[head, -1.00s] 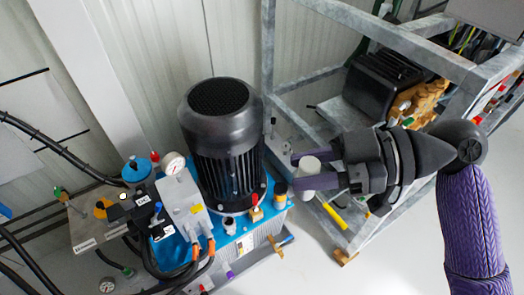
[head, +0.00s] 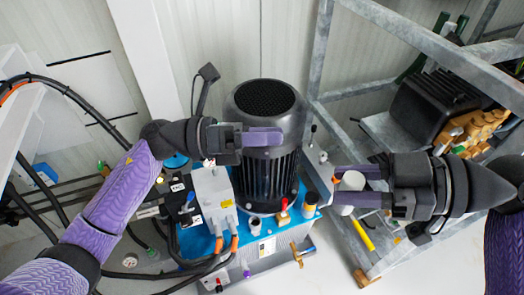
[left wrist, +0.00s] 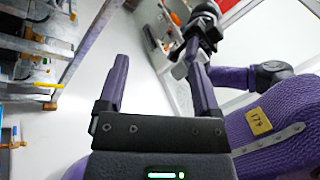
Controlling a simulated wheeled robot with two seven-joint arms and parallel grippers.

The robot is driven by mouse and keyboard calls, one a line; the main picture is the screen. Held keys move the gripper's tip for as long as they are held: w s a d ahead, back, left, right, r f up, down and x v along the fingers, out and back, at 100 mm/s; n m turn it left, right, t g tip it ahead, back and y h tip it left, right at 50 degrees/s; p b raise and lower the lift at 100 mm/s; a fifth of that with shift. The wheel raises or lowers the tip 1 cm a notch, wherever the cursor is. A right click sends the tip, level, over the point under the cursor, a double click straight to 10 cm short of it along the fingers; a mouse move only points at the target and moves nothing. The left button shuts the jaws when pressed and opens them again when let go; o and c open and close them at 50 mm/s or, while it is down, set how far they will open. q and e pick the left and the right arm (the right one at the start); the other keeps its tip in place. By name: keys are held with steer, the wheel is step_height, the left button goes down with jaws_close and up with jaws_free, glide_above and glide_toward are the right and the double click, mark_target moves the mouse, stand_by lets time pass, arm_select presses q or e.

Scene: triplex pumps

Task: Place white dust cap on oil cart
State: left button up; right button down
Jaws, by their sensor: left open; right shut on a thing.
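The white dust cap (head: 352,182) is a short white cylinder in the head view. My right gripper (head: 338,185) is shut on it, with one purple finger on each side, and holds it just right of the oil cart. The oil cart has a blue top plate (head: 196,243) and a tall black ribbed motor (head: 268,165). My left gripper (head: 263,137) is in front of the motor in the picture.
A grey metal frame (head: 322,60) with a black box (head: 430,105) stands at the right. Hoses, a grey valve block (head: 214,195) and fittings crowd the cart's left side. A yellow bar (head: 363,235) lies below my right gripper. Pale floor shows at the bottom right.

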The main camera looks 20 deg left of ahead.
arm_select(q)
steer(key=s+r+m+g+y, duration=0.35)
steer(key=s+m+y, duration=0.2)
steer(key=m, duration=0.45)
steer(key=shift+g, duration=0.35)
steer(key=x, duration=1.3)
steer(key=shift+s+d+f, duration=0.1)
steer(key=shift+s, duration=0.2)
steer(key=shift+c, duration=0.2)
jaws_close()
arm_select(e)
steer(key=shift+c, duration=1.5)
jaws_free()
steer(key=shift+d, duration=0.1)
